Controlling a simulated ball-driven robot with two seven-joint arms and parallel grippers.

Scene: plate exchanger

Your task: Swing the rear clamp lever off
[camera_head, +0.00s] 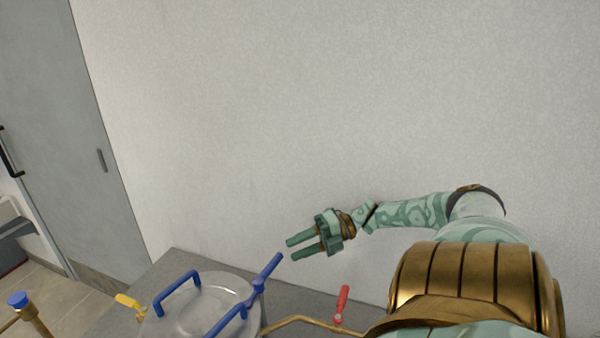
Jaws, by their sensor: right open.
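A blue arched handle (177,290) stands on the left part of the cover. I cannot tell from this view which blue part is the rear clamp lever. My right gripper (290,249) is open and empty, its two fingers pointing left. It is close to the upper end of the blue lever, slightly above and right of it in the picture; I see no contact. My left gripper is not in view.
A red-handled valve (342,302) on a brass pipe (300,321) stands right of the cover. A yellow handle (130,304) is at its left. A grey bench (172,264) lies beneath, with a pale wall (330,110) behind. A grey door (60,120) is far left.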

